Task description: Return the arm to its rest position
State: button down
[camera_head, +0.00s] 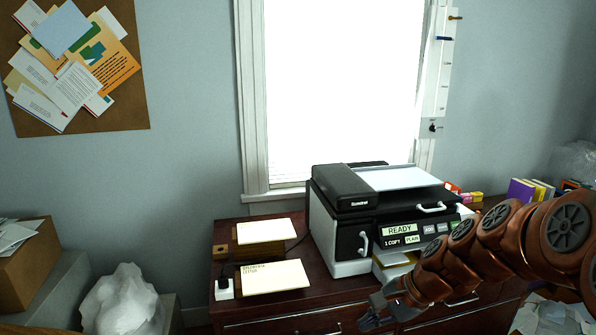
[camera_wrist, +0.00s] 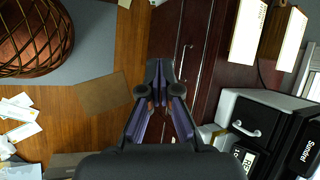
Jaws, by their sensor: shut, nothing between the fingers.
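My gripper (camera_head: 377,314) is at the lower middle of the head view, in front of the dark red cabinet. My copper-coloured arm reaches to it from the right edge. In the wrist view my gripper (camera_wrist: 158,68) is shut with its fingertips together and nothing between them. It points along the front of the cabinet (camera_wrist: 205,75), over the wooden floor (camera_wrist: 135,45). I cannot tell how far it is from the cabinet front.
A black and white printer (camera_head: 385,215) reading READY stands on the cabinet, near my arm. Papers on wooden trays (camera_head: 262,230) lie to its left. A white bag (camera_head: 124,300) and a cardboard box (camera_head: 28,265) are at left. A woven basket (camera_wrist: 35,40) stands on the floor.

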jog(key=s+d+n+g+h, duration=0.1)
jog(key=s+n, duration=0.5)
jog(key=s, duration=0.8)
jog(key=s+d+n+g+h, duration=0.2)
jog(key=s+n+h, duration=0.3)
jog(key=s, duration=0.9)
jog(key=shift+s+d+f+n+g, duration=0.2)
jog(key=shift+d+f+n+g, duration=0.1)
jog(key=shift+f+n+g, duration=0.25)
